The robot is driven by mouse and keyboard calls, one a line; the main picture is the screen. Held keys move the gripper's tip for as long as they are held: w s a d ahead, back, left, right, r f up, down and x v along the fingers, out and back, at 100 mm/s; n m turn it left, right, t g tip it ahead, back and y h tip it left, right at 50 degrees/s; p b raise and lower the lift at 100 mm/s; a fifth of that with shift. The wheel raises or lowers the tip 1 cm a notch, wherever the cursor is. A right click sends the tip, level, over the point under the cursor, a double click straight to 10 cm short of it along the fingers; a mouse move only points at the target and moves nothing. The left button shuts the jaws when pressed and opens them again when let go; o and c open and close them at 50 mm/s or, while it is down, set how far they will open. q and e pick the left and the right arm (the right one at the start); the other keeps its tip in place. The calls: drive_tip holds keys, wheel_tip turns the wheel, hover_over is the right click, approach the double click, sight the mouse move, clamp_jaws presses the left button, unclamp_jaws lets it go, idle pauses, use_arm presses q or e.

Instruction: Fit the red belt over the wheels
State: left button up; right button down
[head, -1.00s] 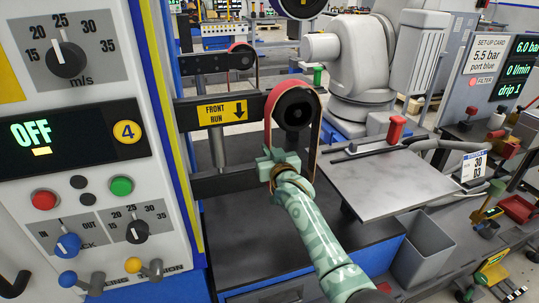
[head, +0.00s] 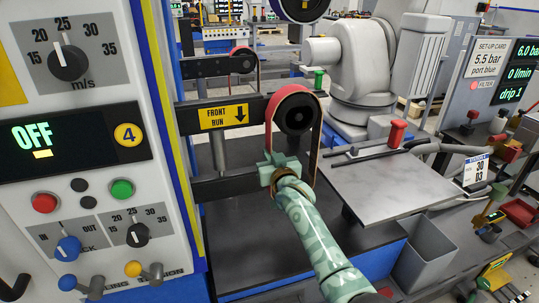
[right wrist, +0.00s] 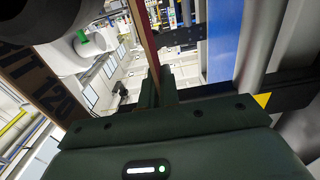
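The red belt (head: 319,135) is a loop, red with a tan face, hanging around the black front wheel (head: 298,116). Its top arc lies over the wheel's upper edge, and I cannot tell how fully it is seated. My right gripper (head: 281,170) is at the lower part of the loop, below the wheel. In the right wrist view the belt's narrow edge (right wrist: 149,45) runs down between the gripper's fingers (right wrist: 160,92), which are closed on it. A broad stretch of belt printed "GRIT 120" fills the left there. My left gripper is not in view.
A black bar with a yellow "FRONT RUN" sign (head: 226,115), its arrow pointing down, is left of the wheel. A farther wheel (head: 243,62) carries a red band. A grey plate (head: 390,190) with a red knob (head: 397,132) stands right. The control panel (head: 75,150) reads OFF.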

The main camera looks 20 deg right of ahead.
drive_tip(key=shift+f, duration=0.15)
drive_tip(key=c, duration=1.3)
unclamp_jaws()
use_arm(q)
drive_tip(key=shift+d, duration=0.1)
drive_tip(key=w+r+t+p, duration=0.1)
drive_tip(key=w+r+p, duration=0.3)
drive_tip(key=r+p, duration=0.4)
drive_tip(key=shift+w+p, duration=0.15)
drive_tip(key=shift+p, duration=0.55)
use_arm(e)
drive_tip(key=s, duration=1.1)
drive_tip(key=shift+d, duration=0.25)
